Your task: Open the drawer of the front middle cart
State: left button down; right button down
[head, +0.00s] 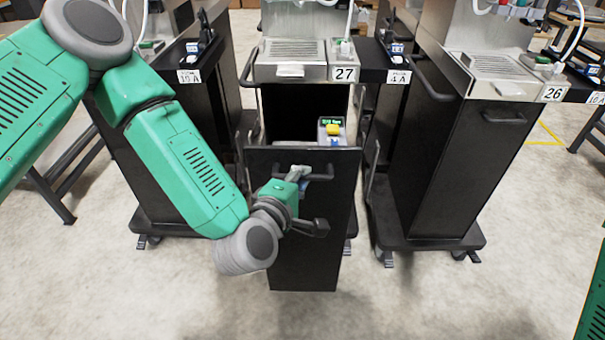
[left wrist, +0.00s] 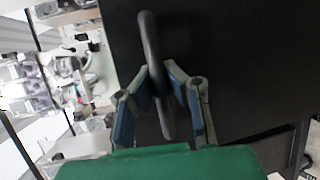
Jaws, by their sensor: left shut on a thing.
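The front middle cart (head: 262,72), labelled 27, has its black drawer (head: 318,250) standing out toward me, in front of the cart body. A dark gap shows behind the front panel, and a device with a yellow top (head: 332,129) shows over its upper edge. My left gripper (head: 306,174) is at the upper part of the panel. In the left wrist view its two fingers (left wrist: 156,78) are on either side of the black bar handle (left wrist: 151,42), closed on it. The gripper hides part of the handle in the head view. My right gripper is not in view.
Cart 26 (head: 445,150) stands to the right and another dark cart (head: 185,135) to the left, both close by. Narrow black shelves (head: 393,76) sit between the carts. The pale floor (head: 420,305) in front is clear.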

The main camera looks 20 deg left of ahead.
pick_arm(q)
jog(key=shift+s+f, duration=0.15)
jog(key=shift+f, duration=0.1)
jog(key=c, duration=1.8)
grip_release()
jog(key=shift+o, duration=1.1)
jog(key=shift+r, duration=0.1)
jog(key=d+v, duration=0.1)
jog(key=v, duration=0.6)
jog(key=shift+a, duration=0.45)
